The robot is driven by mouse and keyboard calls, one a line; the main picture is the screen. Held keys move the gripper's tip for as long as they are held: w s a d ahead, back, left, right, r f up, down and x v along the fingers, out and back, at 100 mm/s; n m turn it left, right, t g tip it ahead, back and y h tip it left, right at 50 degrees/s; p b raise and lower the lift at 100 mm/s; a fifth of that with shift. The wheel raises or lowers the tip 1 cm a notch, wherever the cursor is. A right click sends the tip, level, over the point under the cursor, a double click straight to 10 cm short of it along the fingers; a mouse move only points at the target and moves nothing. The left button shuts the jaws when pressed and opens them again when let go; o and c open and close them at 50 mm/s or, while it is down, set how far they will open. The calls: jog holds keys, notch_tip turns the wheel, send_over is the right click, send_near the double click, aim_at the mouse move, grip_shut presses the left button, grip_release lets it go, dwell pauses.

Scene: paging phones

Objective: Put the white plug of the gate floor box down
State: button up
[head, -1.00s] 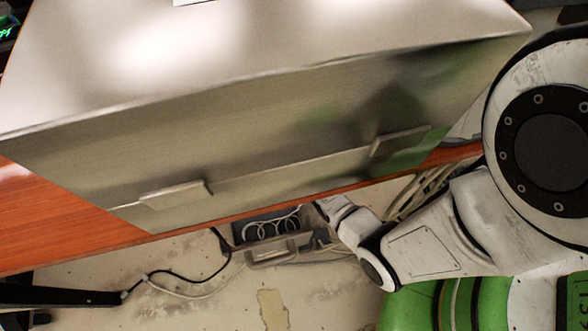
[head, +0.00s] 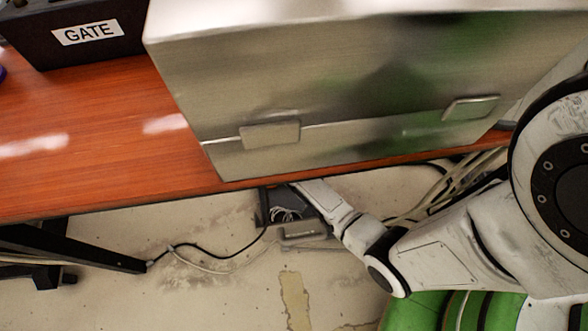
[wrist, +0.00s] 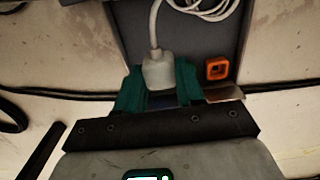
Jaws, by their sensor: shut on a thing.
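The white plug (wrist: 158,73) is between the teal fingers of my gripper (wrist: 160,80) in the wrist view, and the gripper is shut on it. Its white cable (wrist: 155,28) rises from the plug and coils at the top. Behind it is the dark grey floor box (wrist: 125,25), with an orange square socket (wrist: 217,69) just right of the fingers. I cannot tell whether the plug touches the box. In the head view the floor box (head: 299,230) is on the floor below the table edge; my gripper's fingers cannot be made out there.
A large metal case (head: 350,95) stands on the orange-brown table (head: 90,130), above my arm. A dark box labelled GATE (head: 85,35) is at the upper left. Black and white cables cross the floor (head: 190,300) left of the floor box. More cables hang at the right.

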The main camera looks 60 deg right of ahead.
jog(key=f+b, duration=0.1)
jog(key=f, duration=0.1)
jog(key=f+b, duration=0.1)
jog(key=f, duration=0.1)
jog(key=f+b, duration=0.1)
jog(key=f, duration=0.1)
jog(key=shift+w+a+f+b, duration=0.15)
jog(key=shift+w+a+b, duration=0.2)
jog(key=shift+a, duration=0.05)
jog(key=shift+f+b, duration=1.2)
jog(key=shift+f, duration=0.7)
jog(key=shift+f, duration=0.1)
jog(key=o, duration=1)
jog(key=shift+o, duration=0.2)
notch_tip(320, 180, up, 12)
jog(key=p, duration=0.7)
